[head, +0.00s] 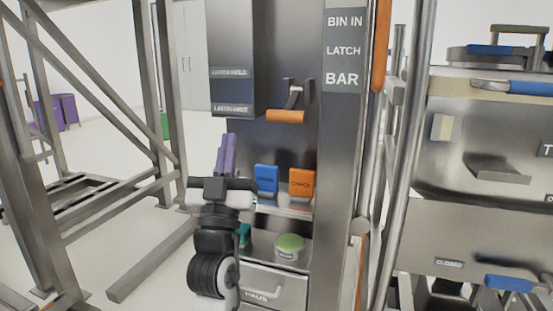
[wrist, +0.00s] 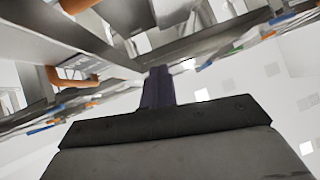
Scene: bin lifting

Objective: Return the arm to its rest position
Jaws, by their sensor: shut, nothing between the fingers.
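My gripper (head: 228,150) stands upright in the middle of the head view, its purple fingers pointing up in front of the steel column. In the wrist view, the purple fingers (wrist: 157,85) are together above the dark gripper body, with nothing seen between them. My arm below it is folded, with dark and white links, and covers part of the shelf behind.
Behind my gripper are a blue box (head: 265,179), an orange box (head: 301,183) and a green-topped round tin (head: 289,246). An orange-handled latch (head: 286,116) sticks out above. A steel frame (head: 165,110) stands left; a steel machine (head: 490,180) with blue handles stands right.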

